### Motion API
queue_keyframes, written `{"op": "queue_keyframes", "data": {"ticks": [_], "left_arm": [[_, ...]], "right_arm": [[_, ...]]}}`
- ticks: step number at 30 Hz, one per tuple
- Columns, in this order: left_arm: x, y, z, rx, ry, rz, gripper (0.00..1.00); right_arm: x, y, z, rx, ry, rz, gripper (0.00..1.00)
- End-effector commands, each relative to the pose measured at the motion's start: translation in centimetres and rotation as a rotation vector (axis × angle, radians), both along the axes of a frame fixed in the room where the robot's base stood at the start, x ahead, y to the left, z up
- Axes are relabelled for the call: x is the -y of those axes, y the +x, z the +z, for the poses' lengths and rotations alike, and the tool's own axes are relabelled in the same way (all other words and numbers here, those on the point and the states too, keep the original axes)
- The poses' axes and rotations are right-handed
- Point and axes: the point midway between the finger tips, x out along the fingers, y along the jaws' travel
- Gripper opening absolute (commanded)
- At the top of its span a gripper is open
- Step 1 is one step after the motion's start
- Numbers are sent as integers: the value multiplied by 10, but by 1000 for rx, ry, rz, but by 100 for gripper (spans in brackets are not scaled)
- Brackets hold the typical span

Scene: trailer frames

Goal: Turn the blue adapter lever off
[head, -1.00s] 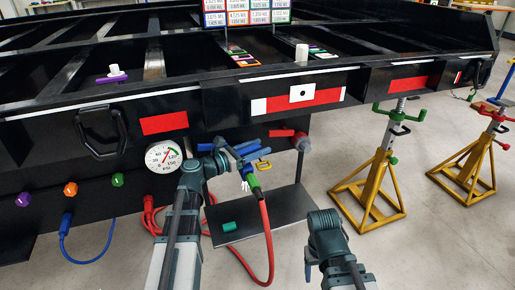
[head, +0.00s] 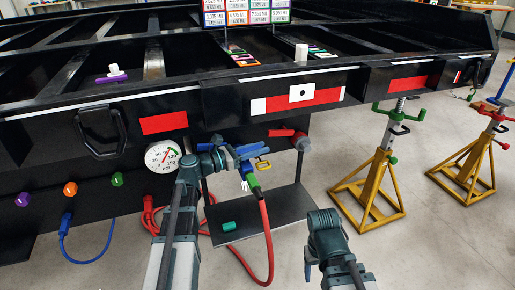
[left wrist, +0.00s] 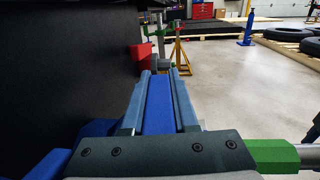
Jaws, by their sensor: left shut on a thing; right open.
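The blue adapter lever (head: 246,151) is below the trailer frame, right of the pressure gauge. My left gripper (head: 236,153) is at it, and the left wrist view shows the shut jaws with the blue lever (left wrist: 159,106) between them. A green connector (head: 252,181) with a red hose hangs just below; its green part (left wrist: 268,153) is at the right of the wrist view. The adapter's body is mostly hidden by my left arm. My right gripper (head: 310,264) is low in the head view, apart from everything; its fingers are hard to make out.
A red lever (head: 281,133) sits right of the blue one. A dark shelf (head: 275,213) with a green cylinder (head: 229,227) is below. The gauge (head: 162,156) is close left of my left arm. Yellow stands (head: 372,190) are at right; floor between is clear.

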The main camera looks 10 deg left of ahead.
Motion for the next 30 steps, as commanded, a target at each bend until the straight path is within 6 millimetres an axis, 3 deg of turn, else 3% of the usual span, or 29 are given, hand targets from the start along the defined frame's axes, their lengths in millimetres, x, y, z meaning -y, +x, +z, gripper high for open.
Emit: {"op": "queue_keyframes", "data": {"ticks": [8,9,13,23,30], "left_arm": [[0,0,0,0,0,-5,0],[0,0,0,0,0,-4,32],[0,0,0,0,0,-4,56],[-1,-1,0,0,0,-4,57],[-26,-24,0,0,0,-1,57]], "right_arm": [[0,0,0,0,0,0,66],[0,0,0,0,0,0,66],[0,0,0,0,0,0,66],[0,0,0,0,0,0,66],[0,0,0,0,0,0,66]]}}
